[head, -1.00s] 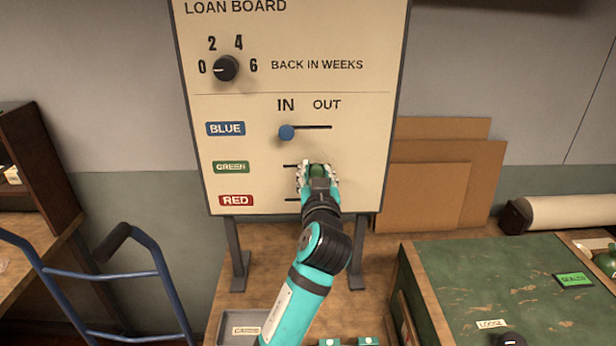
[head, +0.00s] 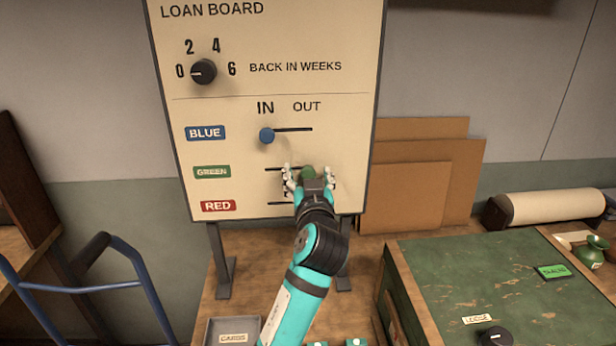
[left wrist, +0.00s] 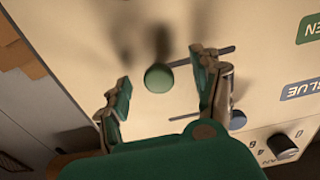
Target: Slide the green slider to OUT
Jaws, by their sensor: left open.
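The green slider (head: 308,172) is a round green knob on the loan board (head: 345,130), in the row with the GREEN label (head: 212,172). It sits roughly below OUT, with its dark slot running left toward the IN side. My left gripper (head: 308,179) is open in front of the board, one finger on each side of the knob. In the left wrist view the green knob (left wrist: 158,78) stands between the spread fingers with a gap on both sides. The red row's knob is hidden behind my gripper.
The blue slider (head: 267,135) sits at IN, above the green row. A black dial (head: 203,71) is higher up. A blue hand truck (head: 85,285) stands at left, a grey cards tray (head: 212,332) below, and a green-topped counter (head: 450,280) at right.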

